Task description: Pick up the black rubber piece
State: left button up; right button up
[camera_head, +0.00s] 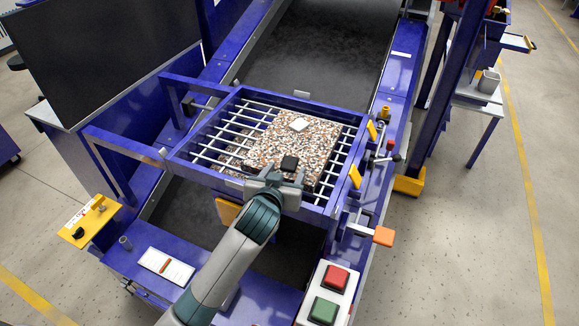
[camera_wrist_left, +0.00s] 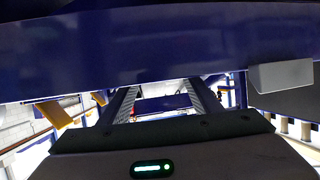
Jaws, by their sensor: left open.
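The black rubber piece (camera_head: 289,162) is a small dark block on the near part of a speckled slab (camera_head: 288,139). The slab lies on a barred grate inside a blue frame (camera_head: 190,165). My left gripper (camera_head: 281,177) is open at the near side of the frame, just in front of the black piece in the head view, with nothing seen in its jaws. In the left wrist view its two fingers (camera_wrist_left: 163,97) stand apart, and the blue frame's wall fills the upper part. The black piece is not seen there. My right gripper is not in view.
A small white block (camera_head: 299,124) lies on the slab's far part. Red and green push buttons (camera_head: 325,293) are at the front right. A dark belt (camera_head: 320,50) runs behind the grate. A large dark panel (camera_head: 105,45) stands at left.

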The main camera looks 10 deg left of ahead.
aim_at(287, 168)
pick_arm(q)
jog(key=shift+w, duration=0.15)
jog(key=shift+w, duration=0.25)
jog(key=p+x, duration=0.2)
jog(key=x, duration=0.1)
jog(key=shift+w+f, duration=0.15)
jog(key=shift+w, duration=0.15)
jog(key=shift+w+f, duration=0.25)
jog(key=shift+w, duration=0.1)
jog(key=c, duration=1.2)
